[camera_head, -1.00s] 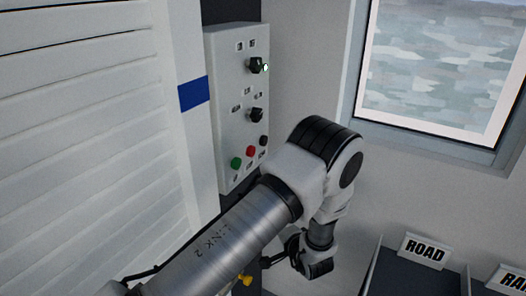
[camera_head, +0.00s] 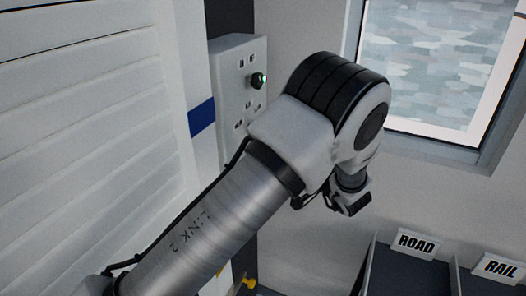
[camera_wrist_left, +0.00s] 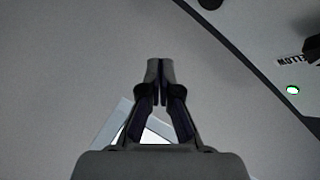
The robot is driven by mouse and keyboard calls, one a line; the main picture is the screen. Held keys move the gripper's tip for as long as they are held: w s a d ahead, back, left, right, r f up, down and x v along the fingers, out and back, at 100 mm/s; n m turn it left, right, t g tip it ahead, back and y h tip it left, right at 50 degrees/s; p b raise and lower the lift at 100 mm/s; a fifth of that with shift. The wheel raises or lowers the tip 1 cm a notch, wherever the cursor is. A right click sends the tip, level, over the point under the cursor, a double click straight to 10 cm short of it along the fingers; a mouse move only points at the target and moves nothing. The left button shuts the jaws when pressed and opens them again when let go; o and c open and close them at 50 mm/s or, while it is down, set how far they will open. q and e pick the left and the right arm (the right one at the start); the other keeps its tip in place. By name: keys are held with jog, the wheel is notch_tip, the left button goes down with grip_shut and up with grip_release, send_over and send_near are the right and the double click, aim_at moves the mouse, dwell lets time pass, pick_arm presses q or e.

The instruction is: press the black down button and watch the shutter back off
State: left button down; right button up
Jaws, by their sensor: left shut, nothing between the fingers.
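The light grey control panel (camera_head: 228,75) is on the wall right of the white slatted shutter (camera_head: 80,130). Its upper black knob (camera_head: 258,80) shows beside a small green light. My left arm covers the lower panel, so the black down button is hidden. In the left wrist view my left gripper (camera_wrist_left: 160,62) is shut and empty in front of a plain grey surface. The panel's dark edge, part of a label and a lit lamp (camera_wrist_left: 293,90) show there at upper right, apart from the fingers. My right gripper is in neither view.
A window (camera_head: 430,70) is in the wall at upper right. Dark bins with ROAD (camera_head: 416,245) and RAIL (camera_head: 499,268) signs stand at lower right. A blue band (camera_head: 201,117) marks the shutter's frame. A yellow part (camera_head: 249,283) shows below my arm.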

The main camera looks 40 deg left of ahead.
pick_arm(q)
jog(key=s+a+b, duration=0.1)
jog(key=a+b, duration=0.2)
jog(key=a, duration=0.4)
jog(key=shift+s+a+b, duration=0.3)
jog(key=shift+s+a, duration=0.05)
jog(key=shift+s, duration=0.05)
dwell(1.0)
jog(key=shift+s+a+p, duration=0.1)
jog(key=shift+a+p, duration=0.3)
jog(key=shift+a, duration=0.05)
